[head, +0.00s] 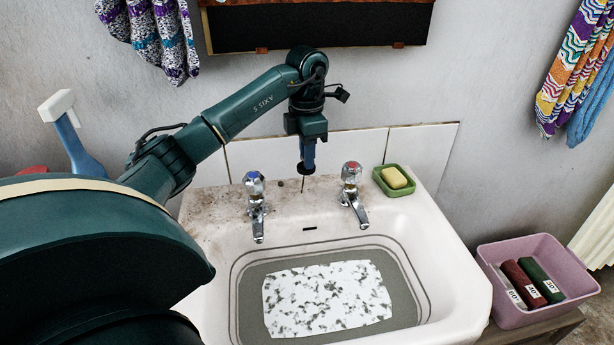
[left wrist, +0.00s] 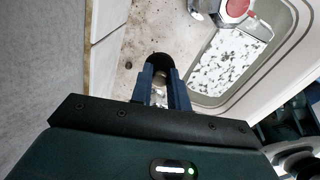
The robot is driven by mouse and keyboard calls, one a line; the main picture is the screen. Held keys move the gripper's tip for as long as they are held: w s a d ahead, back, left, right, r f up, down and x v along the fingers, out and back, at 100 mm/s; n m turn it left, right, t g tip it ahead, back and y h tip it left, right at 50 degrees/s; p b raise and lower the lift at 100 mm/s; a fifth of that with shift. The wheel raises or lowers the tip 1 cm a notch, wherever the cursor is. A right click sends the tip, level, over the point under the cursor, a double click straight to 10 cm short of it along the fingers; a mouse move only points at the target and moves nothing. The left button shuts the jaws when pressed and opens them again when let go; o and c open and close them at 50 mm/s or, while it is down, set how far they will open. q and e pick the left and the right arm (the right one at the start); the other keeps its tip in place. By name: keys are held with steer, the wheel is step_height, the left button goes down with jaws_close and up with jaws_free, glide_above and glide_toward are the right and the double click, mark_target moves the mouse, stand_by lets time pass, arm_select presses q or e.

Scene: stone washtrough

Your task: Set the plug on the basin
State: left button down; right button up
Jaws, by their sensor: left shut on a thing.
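The white basin (head: 447,240) is set against the wall, with a soiled back ledge and two taps. My left gripper (head: 307,150) points down over the back ledge between the taps. It is shut on the dark, round plug (head: 306,169), which shows just below the fingertips. In the left wrist view the plug (left wrist: 158,61) lies between the two blue fingers of my left gripper (left wrist: 161,82), partly hidden by them. I cannot tell whether the plug touches the ledge. My right gripper is not in view.
The blue-marked tap (head: 256,200) and red-marked tap (head: 352,190) flank the gripper. A green dish with yellow soap (head: 394,178) sits on the right ledge. A patterned cloth or sheet (head: 326,297) lies in the bowl. A pink tub (head: 507,318) with rolls stands at right.

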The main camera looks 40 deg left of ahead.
arm_select(q)
step_height(320, 180, down, 6)
steer(key=shift+s+d+f, duration=0.1)
steer(key=shift+d+f, duration=0.05)
steer(key=shift+f, duration=0.35)
steer(key=shift+f, duration=0.15)
steer(key=c, duration=1.3)
jaws_free()
steer(key=shift+c, duration=0.2)
step_height(320, 180, up, 12)
steer(key=shift+r+p, duration=0.2)
steer(key=shift+p, duration=0.2)
